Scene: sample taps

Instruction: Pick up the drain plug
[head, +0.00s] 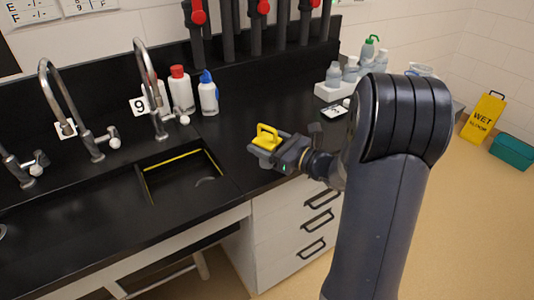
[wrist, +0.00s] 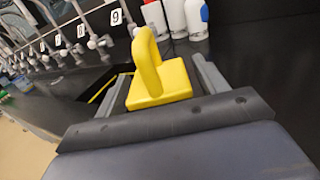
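The yellow drain plug (head: 267,137), a block with a loop handle, is at the end of my gripper (head: 268,151), above the black counter right of the sink. In the wrist view the plug (wrist: 160,88) sits between the two grey fingers of my gripper (wrist: 165,80), handle standing up. The fingers lie along both its sides, and my gripper looks shut on it. The underside of the plug is hidden.
The open sink (head: 183,175) with a yellow strip is just left. Curved taps (head: 150,90), a number 9 card (head: 139,106) and bottles (head: 181,90) stand behind it. A white bottle rack (head: 335,92) is at the back right. Drawers (head: 300,215) are below the counter.

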